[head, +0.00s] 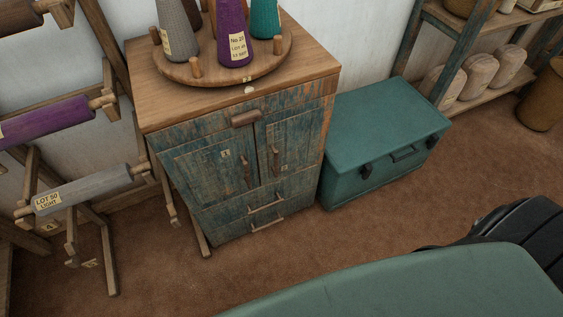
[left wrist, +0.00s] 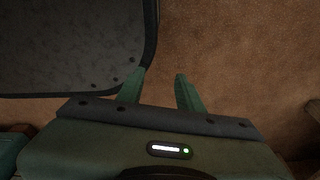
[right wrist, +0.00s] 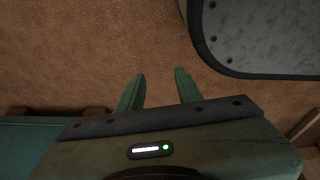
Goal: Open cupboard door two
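The wooden cupboard (head: 250,203) with worn blue-green paint stands against the wall in the head view. Its right door, door two (head: 293,138), carries a small label that seems to read 2 and a vertical wooden handle (head: 276,161) near its left edge. The left door (head: 205,165) has a label 1 and its own handle (head: 245,170). Both doors look shut. My left gripper (left wrist: 160,88) is open and empty above the brown floor in the left wrist view. My right gripper (right wrist: 160,88) is open and empty above the floor in the right wrist view. Neither gripper shows in the head view.
A round wooden tray (head: 193,75) with yarn cones stands on the cupboard. A green trunk (head: 390,125) stands close on its right, a rack with purple (head: 45,122) and grey (head: 88,188) rolls on its left. Shelves stand back right. Floor (head: 300,245) before the cupboard is clear.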

